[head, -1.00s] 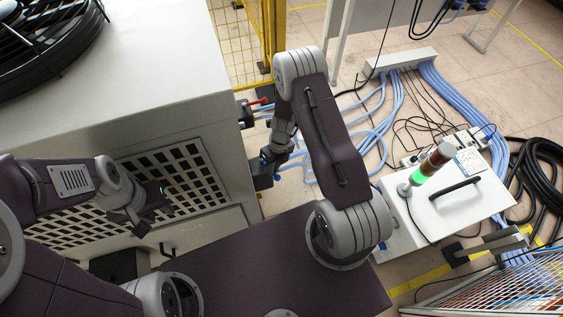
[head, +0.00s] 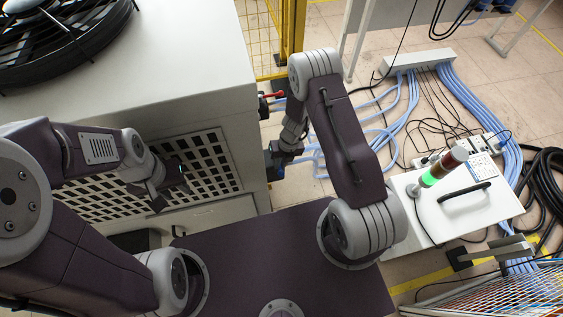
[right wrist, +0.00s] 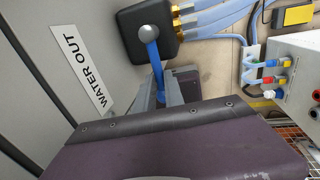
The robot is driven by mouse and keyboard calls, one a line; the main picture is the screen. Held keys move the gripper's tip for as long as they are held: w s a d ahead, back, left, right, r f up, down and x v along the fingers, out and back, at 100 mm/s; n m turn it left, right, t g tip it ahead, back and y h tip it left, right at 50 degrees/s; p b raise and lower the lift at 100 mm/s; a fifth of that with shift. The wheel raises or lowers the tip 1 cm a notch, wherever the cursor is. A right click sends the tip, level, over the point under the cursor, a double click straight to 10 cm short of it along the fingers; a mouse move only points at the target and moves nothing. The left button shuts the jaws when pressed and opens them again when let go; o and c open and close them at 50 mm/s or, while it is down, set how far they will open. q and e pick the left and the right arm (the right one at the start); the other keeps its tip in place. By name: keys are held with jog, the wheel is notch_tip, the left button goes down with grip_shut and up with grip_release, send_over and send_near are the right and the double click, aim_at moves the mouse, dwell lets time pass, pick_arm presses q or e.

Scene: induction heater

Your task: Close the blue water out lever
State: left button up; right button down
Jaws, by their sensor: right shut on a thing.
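The blue water out lever (right wrist: 153,55) is in the right wrist view, on a round grey pivot in front of a black valve block (right wrist: 165,45). It points down in that picture, and its lower end lies between the grey fingers of my right gripper (right wrist: 162,92). A white "WATER OUT" label (right wrist: 82,72) is on the grey panel beside it. In the head view my right gripper (head: 276,160) is at the machine's right side, shut on the lever, which is mostly hidden there. My left gripper (head: 167,192) hangs before the machine's vent grille; its finger gap is unclear.
The machine (head: 200,70) fills the upper left. A red lever (head: 275,95) sticks out of its side, beyond my right gripper. Blue hoses (head: 400,105) run across the floor. A white box (head: 460,205) with a signal lamp stands at right.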

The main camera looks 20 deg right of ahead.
jog(key=c, duration=1.4)
grip_release()
jog(key=shift+c, duration=0.2)
notch_tip(320, 180, up, 9)
jog(key=d+p, duration=0.1)
jog(key=p, duration=0.3)
jog(key=shift+d, duration=0.35)
jog(key=shift+f, duration=0.1)
